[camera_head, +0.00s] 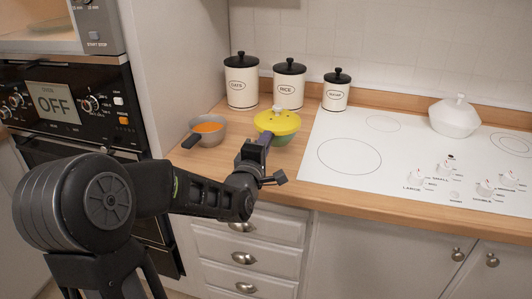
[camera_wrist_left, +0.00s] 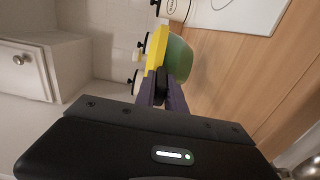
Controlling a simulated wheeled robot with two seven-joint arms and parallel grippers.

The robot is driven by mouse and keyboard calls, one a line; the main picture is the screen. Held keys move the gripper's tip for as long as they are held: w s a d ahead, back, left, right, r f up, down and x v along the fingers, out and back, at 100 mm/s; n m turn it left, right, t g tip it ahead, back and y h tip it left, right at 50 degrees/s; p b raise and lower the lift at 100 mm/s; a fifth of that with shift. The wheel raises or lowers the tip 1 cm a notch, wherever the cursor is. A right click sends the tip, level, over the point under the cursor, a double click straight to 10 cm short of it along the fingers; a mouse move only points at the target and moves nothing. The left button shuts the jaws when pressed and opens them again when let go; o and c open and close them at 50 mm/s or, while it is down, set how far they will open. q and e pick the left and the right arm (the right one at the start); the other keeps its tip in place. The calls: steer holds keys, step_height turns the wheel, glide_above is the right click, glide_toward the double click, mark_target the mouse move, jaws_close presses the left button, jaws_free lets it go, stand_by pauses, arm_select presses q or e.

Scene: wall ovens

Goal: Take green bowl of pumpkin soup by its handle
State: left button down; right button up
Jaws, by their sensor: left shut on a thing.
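The green bowl (camera_head: 284,135) stands on the wooden counter with a yellow lid (camera_head: 276,121) on it, so its contents are hidden. In the left wrist view the green bowl (camera_wrist_left: 179,60) and yellow lid (camera_wrist_left: 157,52) lie just beyond the fingertips. My left gripper (camera_head: 257,147) is at the near side of the bowl. In the left wrist view the gripper (camera_wrist_left: 163,92) is shut on the bowl's dark handle (camera_wrist_left: 162,80), which is mostly hidden between the fingers. My right gripper is not in view.
A grey pan of orange soup (camera_head: 209,128) with a dark handle stands close left of the green bowl. Several white canisters (camera_head: 289,86) stand behind. A white cooktop (camera_head: 355,160) with a white lidded pot (camera_head: 455,117) is right. Ovens (camera_head: 75,105) are left.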

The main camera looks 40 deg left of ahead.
arm_select(q)
step_height(320, 180, up, 6)
stand_by(0.8)
